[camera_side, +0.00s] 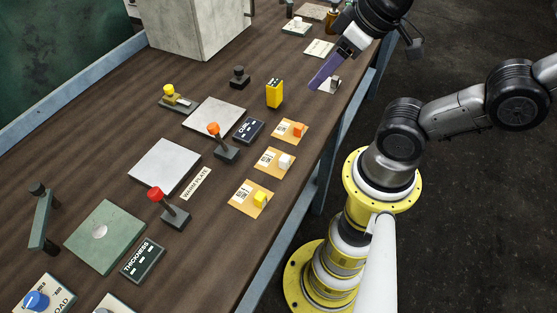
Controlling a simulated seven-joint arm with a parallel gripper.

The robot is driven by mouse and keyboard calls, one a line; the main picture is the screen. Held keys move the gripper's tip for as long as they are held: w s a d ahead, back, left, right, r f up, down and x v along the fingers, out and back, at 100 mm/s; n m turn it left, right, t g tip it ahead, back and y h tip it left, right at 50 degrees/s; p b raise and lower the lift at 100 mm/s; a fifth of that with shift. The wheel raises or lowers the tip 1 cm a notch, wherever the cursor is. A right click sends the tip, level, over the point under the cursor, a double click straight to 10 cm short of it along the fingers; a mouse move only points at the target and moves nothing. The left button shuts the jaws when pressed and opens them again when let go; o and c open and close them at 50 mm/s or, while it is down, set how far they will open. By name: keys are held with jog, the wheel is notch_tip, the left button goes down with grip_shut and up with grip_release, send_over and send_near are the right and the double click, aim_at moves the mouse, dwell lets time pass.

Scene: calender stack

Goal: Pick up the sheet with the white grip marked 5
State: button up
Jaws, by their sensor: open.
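An orange sheet (266,160) with a white block grip (286,161) lies on the table at the middle right. Its printed marking is too small to read. My gripper (347,48) is open above the table's far right part, well away from this sheet. A flat purple strip (324,73) shows just below my gripper; I cannot tell whether it is part of it. Under the strip lies a small pale sheet with a grey-white grip (335,81), its marking unreadable and partly hidden.
Similar orange sheets carry an orange grip (299,129) and a yellow grip (260,199). A large grey box (195,30) is at the back.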

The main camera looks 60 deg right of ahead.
jog(key=shift+o, duration=0.8)
